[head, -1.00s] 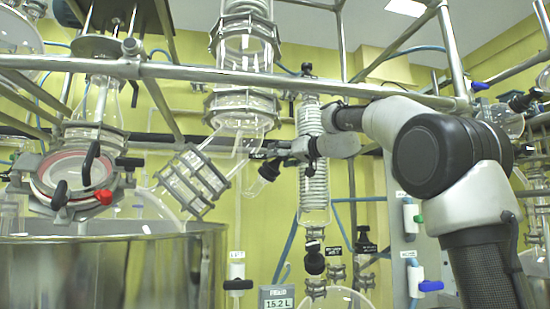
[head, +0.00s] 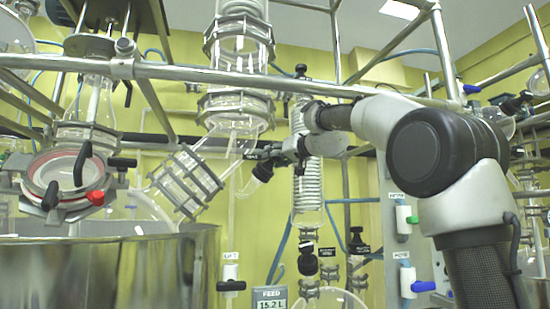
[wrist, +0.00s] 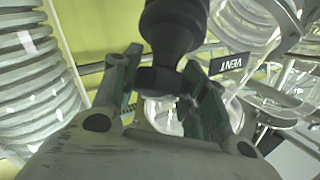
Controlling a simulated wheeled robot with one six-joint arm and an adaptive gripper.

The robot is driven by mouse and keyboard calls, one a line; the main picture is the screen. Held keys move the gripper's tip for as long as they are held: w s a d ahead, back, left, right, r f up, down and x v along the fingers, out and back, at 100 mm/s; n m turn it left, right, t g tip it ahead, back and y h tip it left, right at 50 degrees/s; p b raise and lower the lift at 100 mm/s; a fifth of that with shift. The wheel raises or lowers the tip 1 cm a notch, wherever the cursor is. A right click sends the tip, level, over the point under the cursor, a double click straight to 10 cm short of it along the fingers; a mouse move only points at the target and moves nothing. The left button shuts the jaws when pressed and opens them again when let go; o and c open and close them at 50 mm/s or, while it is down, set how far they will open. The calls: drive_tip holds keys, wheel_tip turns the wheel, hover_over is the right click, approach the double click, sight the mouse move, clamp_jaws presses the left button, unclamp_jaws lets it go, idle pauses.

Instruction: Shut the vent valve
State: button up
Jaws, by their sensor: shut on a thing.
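The vent valve has a black knob (wrist: 175,28) that fills the top middle of the wrist view, beside a black label reading VENT (wrist: 229,66). My gripper (wrist: 163,68) has its two green-padded fingers on either side of the knob's lower part and is shut on it. In the head view, my gripper (head: 268,153) is at the valve's black part (head: 262,172), below the tall glass column. The fingers hide part of the valve there, so its turn position cannot be told.
A coiled glass condenser (head: 307,180) stands just right of my gripper, close to the wrist. A clamped slanted glass section (head: 186,180) is to its left. A metal rail (head: 330,88) crosses above my arm. A steel vessel (head: 120,270) fills the lower left.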

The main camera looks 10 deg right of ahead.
drive_tip(key=m+h, duration=0.3)
drive_tip(key=m, duration=0.1)
drive_tip(key=shift+f+m+h, duration=0.1)
drive_tip(key=shift+m+h, duration=0.3)
drive_tip(key=shift+m+g+h, duration=0.5)
drive_tip(key=shift+m+h, duration=0.9)
drive_tip(key=shift+m, duration=0.6)
drive_tip(key=shift+f, duration=0.1)
drive_tip(key=o, duration=1.1)
drive_tip(key=shift+c, duration=0.2)
drive_tip(key=shift+d, duration=0.1)
